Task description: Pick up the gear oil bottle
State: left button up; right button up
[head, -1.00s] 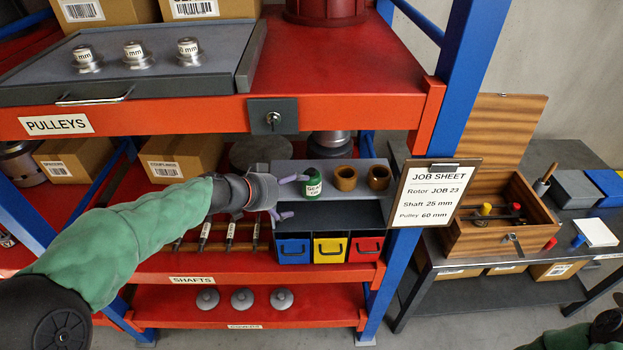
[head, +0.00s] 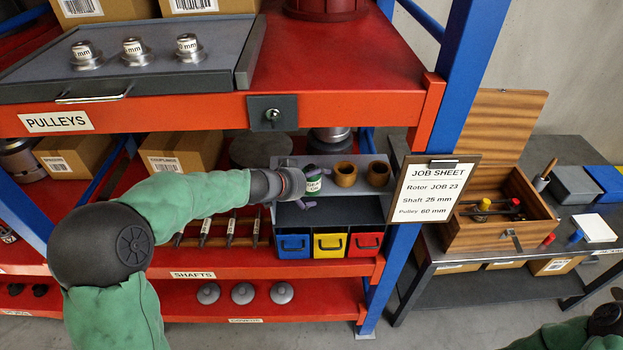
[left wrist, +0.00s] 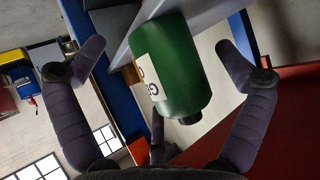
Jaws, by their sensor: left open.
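The gear oil bottle (head: 315,183) is small and green with a white label. It stands on the grey top of the small drawer unit on the shelf. In the left wrist view the bottle (left wrist: 185,75) fills the space between the fingers and looks tilted. My left gripper (head: 307,188) is at the bottle, its fingers spread above and below it in the head picture. In the left wrist view my left gripper (left wrist: 161,48) is open, with gaps between the bottle and both fingers. My right gripper is out of view; only part of my right arm shows at the lower right.
Two brown cups (head: 345,175) stand just right of the bottle. Below are blue, yellow and red drawers (head: 328,246). The red pulley shelf (head: 340,107) overhangs above. The job sheet (head: 436,190) hangs by the blue post, right of the cups.

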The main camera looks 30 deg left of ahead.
pick_arm(q)
jog(key=c, duration=1.4)
jog(key=shift+r, duration=0.15)
